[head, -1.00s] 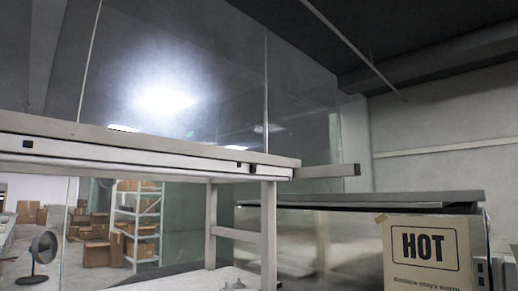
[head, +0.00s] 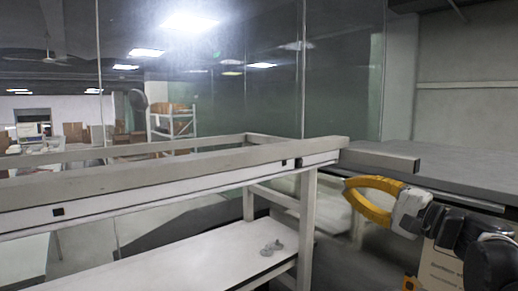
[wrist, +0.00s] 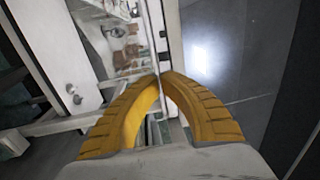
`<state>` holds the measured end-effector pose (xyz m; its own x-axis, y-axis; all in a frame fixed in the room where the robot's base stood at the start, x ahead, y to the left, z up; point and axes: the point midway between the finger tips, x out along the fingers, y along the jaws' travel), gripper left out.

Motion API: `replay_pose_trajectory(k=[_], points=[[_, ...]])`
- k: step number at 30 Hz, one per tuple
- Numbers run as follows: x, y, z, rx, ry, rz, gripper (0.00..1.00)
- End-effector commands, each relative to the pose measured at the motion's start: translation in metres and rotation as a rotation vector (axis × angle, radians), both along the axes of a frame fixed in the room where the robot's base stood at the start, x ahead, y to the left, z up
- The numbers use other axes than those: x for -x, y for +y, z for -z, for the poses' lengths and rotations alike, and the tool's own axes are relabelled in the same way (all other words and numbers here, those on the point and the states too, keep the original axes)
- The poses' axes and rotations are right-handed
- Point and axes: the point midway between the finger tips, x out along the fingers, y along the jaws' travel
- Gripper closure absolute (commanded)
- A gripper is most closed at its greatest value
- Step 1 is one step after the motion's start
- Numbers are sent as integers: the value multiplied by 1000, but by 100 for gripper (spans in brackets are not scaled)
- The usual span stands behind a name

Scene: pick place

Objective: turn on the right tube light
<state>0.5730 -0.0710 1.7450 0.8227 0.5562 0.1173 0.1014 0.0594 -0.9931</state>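A pale rack beam spans the head view, with white tube light strips along its face. The left tube light (head: 160,190) is long, with a small black square near its left end and another near the join. The right tube light (head: 321,158) shows as a short piece beyond the join. Neither visibly glows. My gripper (head: 347,184) is at the right, just below and right of the beam's end, its yellow fingers curved together. In the wrist view its fingertips (wrist: 163,76) meet, with nothing seen between them, over or near a strip with small black squares.
A dark flat surface (head: 450,165) lies behind my arm, and a cardboard box (head: 440,270) is partly hidden below it. A rack post (head: 306,215) stands left of my gripper. Glass panels stand behind.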

Motion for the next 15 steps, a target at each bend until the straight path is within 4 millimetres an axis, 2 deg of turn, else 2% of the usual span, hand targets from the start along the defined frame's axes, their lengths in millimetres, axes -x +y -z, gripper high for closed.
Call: replay_pose_trajectory(k=[3,15], points=[[-1,-6,-10,-18,-13,5,100],[-4,-3,-10,-19,-14,3,100]])
